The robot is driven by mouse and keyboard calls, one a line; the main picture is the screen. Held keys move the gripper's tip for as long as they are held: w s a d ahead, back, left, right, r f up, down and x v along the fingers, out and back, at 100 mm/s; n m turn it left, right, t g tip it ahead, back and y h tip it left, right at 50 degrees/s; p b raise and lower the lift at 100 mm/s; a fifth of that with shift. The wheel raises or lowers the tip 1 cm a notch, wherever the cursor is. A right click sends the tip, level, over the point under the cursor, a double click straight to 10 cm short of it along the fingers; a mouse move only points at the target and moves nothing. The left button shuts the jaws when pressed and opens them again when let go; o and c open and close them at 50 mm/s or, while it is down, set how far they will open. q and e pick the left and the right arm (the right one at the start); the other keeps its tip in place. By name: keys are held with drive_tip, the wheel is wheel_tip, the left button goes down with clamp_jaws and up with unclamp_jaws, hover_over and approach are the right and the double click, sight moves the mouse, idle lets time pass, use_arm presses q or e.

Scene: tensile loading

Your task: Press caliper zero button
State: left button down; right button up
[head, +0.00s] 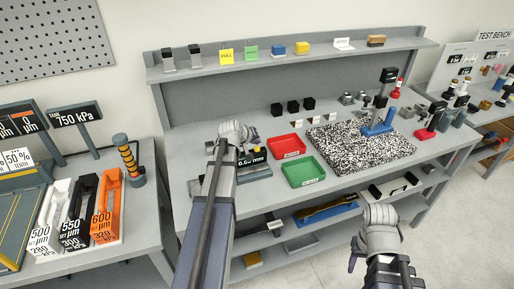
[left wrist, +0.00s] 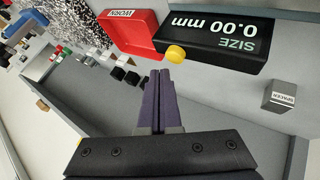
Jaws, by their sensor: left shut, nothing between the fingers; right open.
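The caliper readout is a black box (left wrist: 215,45) with the text SIZE 0.00 mm, upside down in the left wrist view. It also shows in the head view (head: 255,158), partly covered by my left arm. A round yellow button (left wrist: 176,54) sits at the box's near left corner. My left gripper (left wrist: 160,74) is shut and empty, its dark fingertips just short of the button in the picture; I cannot tell whether they touch. In the head view its fingertips are hidden. My right gripper (head: 380,245) is low in front of the bench, apart from everything, its fingers mostly hidden.
A red tray labelled WORN (left wrist: 130,38) lies beside the readout. A green tray (head: 305,171) and a speckled plate (head: 350,150) with a blue-based stand are to the right. A grey SPACER block (left wrist: 280,97) stands close by. Black blocks (head: 293,107) stand behind.

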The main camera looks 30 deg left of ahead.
sight(256, 151)
use_arm(q)
drive_tip(key=shift+r+p, duration=2.4)
drive_tip(key=shift+r, duration=0.1)
drive_tip(key=shift+f, duration=0.1)
drive_tip(key=s+d+f+m+g+h+b, duration=0.1)
drive_tip(key=s+d+f+m+g, duration=0.15)
drive_tip(key=d, duration=0.55)
drive_tip(key=s+d+f+m+g, duration=0.1)
drive_tip(key=s+d+m, duration=0.15)
drive_tip(key=d, duration=0.45)
drive_tip(key=s+d+f+m+g+h+b, duration=0.1)
drive_tip(key=s+d+f, duration=0.15)
drive_tip(key=d, duration=0.55)
drive_tip(key=s+d+f+m+g+y, duration=0.1)
drive_tip(key=s+d+m+g, duration=0.1)
drive_tip(key=s+d, duration=0.5)
drive_tip(key=s+d+f+m+g+y, duration=0.2)
drive_tip(key=s+d+m, duration=0.3)
drive_tip(key=s, duration=0.6)
drive_tip(key=shift+s+d+g+b, duration=0.4)
drive_tip(key=shift+d+g, duration=0.15)
drive_tip(key=shift+d, duration=0.35)
